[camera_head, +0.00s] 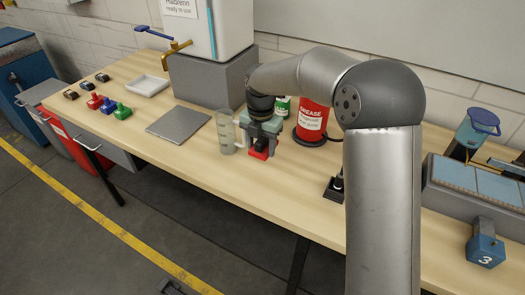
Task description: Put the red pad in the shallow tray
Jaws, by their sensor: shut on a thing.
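My gripper (259,146) points down over the middle of the table, with its fingers shut on a red pad (258,154) that has a dark upper part. The fingers hide much of it, and I cannot tell whether its underside touches the table. A shallow white tray (147,86) lies at the back left of the table, well to the left of my gripper, and looks empty. A smaller red piece (95,102) stands at the far left beside a blue piece (108,106) and a green piece (123,112).
A clear jug (226,132) stands close to the left of my gripper. A flat grey plate (179,123) lies between it and the tray. A red grease can (311,120) stands to the right. A grey block (210,80) carries a white tank (208,30) behind.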

